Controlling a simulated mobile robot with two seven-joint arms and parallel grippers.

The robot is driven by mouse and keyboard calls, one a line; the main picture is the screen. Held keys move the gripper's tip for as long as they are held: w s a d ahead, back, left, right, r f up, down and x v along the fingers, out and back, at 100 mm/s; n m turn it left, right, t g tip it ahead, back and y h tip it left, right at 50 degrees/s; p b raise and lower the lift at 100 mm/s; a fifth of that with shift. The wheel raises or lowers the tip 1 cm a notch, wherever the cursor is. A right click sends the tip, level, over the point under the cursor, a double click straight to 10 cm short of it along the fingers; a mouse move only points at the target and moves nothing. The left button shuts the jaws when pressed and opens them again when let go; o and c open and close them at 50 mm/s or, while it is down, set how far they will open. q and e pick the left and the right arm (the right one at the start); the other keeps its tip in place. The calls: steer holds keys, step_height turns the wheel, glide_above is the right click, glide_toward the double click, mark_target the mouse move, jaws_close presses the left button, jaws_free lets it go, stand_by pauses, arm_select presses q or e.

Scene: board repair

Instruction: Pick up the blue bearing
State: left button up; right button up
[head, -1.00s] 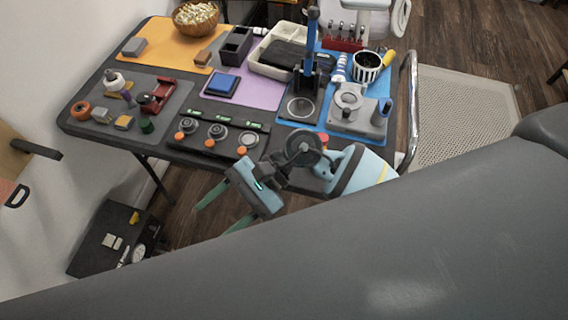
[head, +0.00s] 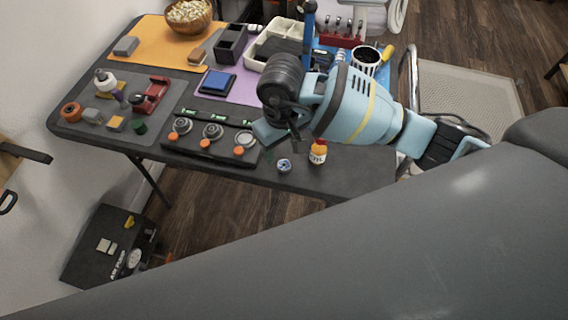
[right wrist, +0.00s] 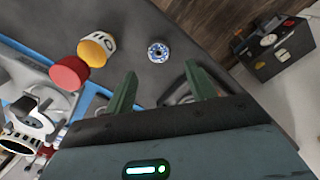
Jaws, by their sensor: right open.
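The blue bearing (head: 284,166) is a small blue and white ring lying on the dark table near its front edge. In the right wrist view the bearing (right wrist: 158,52) lies flat on the bare table, beyond and between the fingertips. My right gripper (right wrist: 158,80) is open and empty, its two green fingers apart and not touching the bearing. In the head view the right arm reaches in from the right over the table, and its fingers are hidden. My left gripper is not in view.
A black panel with round parts and orange knobs (head: 208,145) lies to the left. The table's front edge is close.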

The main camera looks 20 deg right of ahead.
mark_target(284, 164)
steer(key=shift+s+d+f, duration=0.1)
steer(key=shift+f, duration=1.4)
steer(key=shift+s+d+f, duration=0.1)
steer(key=shift+f, duration=1.35)
steer(key=c, duration=1)
steer(key=shift+c, duration=0.2)
steer(key=shift+r, duration=0.15)
step_height(284, 164, up, 10)
steer(key=s+d+r+m, duration=0.3)
steer(key=s+d+r, duration=0.3)
steer(key=s, duration=0.3)
steer(key=shift+d+r, duration=0.15)
steer(key=shift+d, duration=0.65)
steer(key=shift+w, duration=0.3)
